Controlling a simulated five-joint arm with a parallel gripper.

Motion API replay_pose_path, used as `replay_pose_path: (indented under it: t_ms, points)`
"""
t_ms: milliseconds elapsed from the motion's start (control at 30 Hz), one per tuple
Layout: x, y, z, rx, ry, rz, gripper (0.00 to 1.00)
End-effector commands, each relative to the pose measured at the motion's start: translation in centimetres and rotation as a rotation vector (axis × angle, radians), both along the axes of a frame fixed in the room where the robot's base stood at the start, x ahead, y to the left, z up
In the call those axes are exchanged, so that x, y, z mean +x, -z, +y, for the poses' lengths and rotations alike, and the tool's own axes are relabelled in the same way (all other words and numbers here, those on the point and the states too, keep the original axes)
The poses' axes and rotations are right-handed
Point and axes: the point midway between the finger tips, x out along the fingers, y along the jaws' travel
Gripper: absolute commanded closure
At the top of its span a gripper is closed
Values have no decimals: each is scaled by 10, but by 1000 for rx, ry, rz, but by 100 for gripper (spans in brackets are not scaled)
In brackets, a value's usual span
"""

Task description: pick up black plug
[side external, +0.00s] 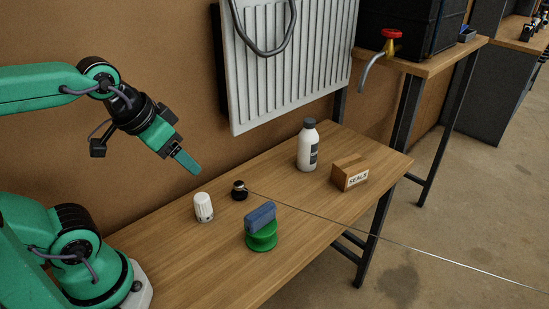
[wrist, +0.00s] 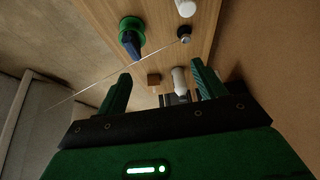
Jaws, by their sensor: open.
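The black plug (side external: 239,190) is a small dark round piece standing on the wooden bench, just right of the white ribbed knob. In the wrist view the plug (wrist: 184,34) shows near the top, with a pale top or ring. A thin pale line runs from it. My gripper (side external: 188,163) is in the air, up and left of the plug, pointing down and right. In the wrist view my gripper's fingers (wrist: 158,88) are spread apart with nothing held between them. The plug lies beyond the fingertips, clear of both fingers.
A white ribbed knob (side external: 203,207) stands close left of the plug. A green spool (side external: 262,238) with a blue block (side external: 260,216) on it stands in front. A white bottle (side external: 307,146) and a SEALS box (side external: 350,172) stand farther right. A radiator (side external: 285,65) hangs behind.

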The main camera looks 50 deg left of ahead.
Motion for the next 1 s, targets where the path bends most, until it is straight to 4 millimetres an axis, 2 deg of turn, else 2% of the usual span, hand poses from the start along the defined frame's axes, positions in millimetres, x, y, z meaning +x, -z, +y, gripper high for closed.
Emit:
replay_pose_path:
  t_ms: [267,467,767,1000]
  points:
    - [1,0,0,0,0,2,31]
    - [10,1,2,4,-2,26,31]
    - [44,10,11,14,-5,111,31]
    - [78,27,22,20,-6,192,31]
